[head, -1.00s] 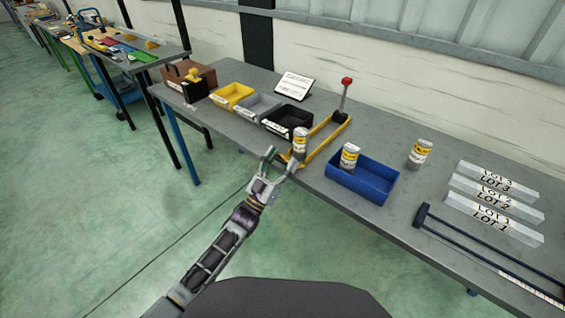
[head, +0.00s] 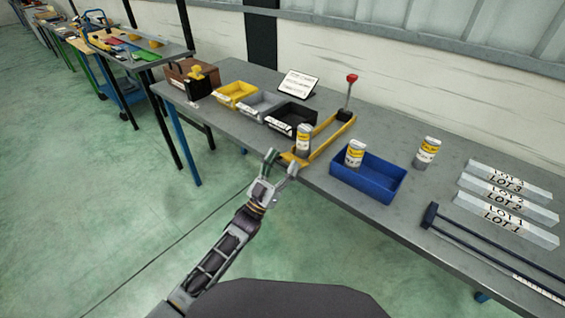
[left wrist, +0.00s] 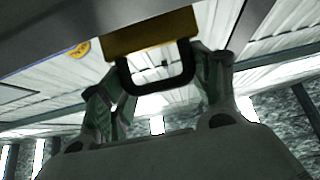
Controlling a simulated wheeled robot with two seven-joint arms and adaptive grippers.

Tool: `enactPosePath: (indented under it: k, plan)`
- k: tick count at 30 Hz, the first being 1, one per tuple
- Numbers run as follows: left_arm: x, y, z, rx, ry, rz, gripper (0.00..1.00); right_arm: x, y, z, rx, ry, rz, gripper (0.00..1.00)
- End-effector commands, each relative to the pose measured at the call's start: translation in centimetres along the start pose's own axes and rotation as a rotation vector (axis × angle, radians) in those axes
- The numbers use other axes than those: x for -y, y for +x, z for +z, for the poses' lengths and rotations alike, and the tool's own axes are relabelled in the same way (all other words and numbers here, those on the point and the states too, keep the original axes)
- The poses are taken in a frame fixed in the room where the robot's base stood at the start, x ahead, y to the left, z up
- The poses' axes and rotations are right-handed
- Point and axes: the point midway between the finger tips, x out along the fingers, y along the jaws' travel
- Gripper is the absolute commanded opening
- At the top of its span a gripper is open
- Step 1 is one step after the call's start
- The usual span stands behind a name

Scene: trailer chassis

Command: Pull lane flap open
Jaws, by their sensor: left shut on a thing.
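A yellow lane (head: 328,140) runs back across the grey bench, with a labelled can (head: 303,140) standing near its front end. My left gripper (head: 282,166) is at the bench's front edge, at the front end of the lane. In the left wrist view, a yellow block (left wrist: 150,36) carries a black loop handle (left wrist: 157,87). My left gripper (left wrist: 160,92) has a green-padded finger on each side of this handle and is shut on it. I cannot tell the flap itself apart from the yellow end. My right gripper is not in view.
A red-knobbed lever (head: 350,90) stands at the lane's far end. A blue bin (head: 372,186) holding a can is to the right. Yellow, grey and black bins (head: 291,117) stand left. Floor before the bench is clear.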

Motion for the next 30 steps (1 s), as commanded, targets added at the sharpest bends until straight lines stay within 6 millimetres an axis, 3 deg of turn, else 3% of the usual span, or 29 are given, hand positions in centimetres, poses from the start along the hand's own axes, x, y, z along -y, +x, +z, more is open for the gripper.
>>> enactPosePath:
  k: [10, 11, 12, 23, 30]
  plan:
    - [-0.45, -0.53, 0.66, 0.016, -0.006, 0.003, 0.19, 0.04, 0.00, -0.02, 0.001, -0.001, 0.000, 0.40]
    - [-0.45, -0.53, 0.66, 0.016, -0.006, 0.003, 0.66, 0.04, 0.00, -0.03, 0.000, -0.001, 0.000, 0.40]
    - [-0.44, -0.52, 0.64, 0.016, -0.006, 0.003, 0.71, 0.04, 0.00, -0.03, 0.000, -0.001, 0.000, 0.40]
    - [-0.16, -0.19, 0.22, 0.006, -0.002, 0.001, 0.71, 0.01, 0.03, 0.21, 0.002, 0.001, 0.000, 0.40]
    - [-0.11, -1.03, 0.22, 0.006, -0.002, 0.000, 0.71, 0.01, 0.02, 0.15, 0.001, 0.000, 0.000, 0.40]
